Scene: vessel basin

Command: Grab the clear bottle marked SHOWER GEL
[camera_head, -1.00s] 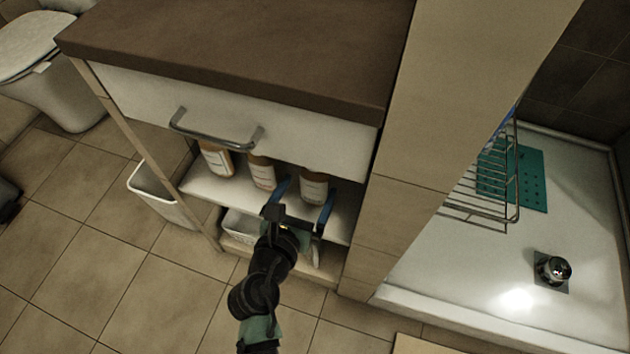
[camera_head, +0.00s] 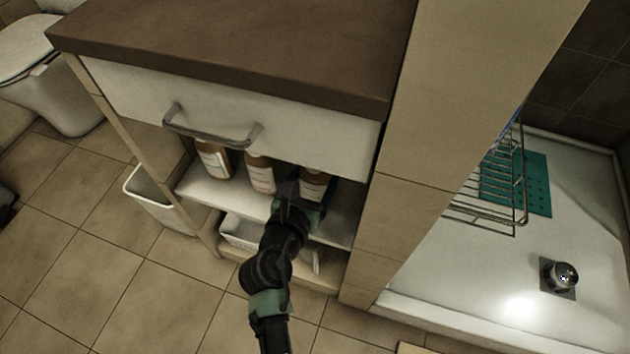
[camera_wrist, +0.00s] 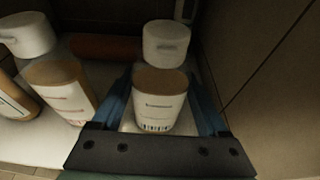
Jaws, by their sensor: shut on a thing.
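Three bottles with white caps, brownish bodies and white labels stand on the shelf under the drawer. My gripper (camera_wrist: 162,115) is shut on the right bottle (camera_wrist: 160,90), with one blue finger on each side of its body. In the head view the right bottle (camera_head: 313,184) is partly hidden by my gripper (camera_head: 303,190). The middle bottle (camera_head: 260,173) and left bottle (camera_head: 213,158) stand to its left; the middle bottle also shows in the wrist view (camera_wrist: 62,88). The label print is too small to read, so I cannot tell which is SHOWER GEL.
The drawer front (camera_head: 235,115) with its bar handle (camera_head: 212,135) hangs just above the bottles. A tiled wall (camera_head: 425,150) is close on the right. A white basket (camera_head: 238,232) sits on the lower shelf. A reddish-brown roll (camera_wrist: 105,47) lies behind the bottles.

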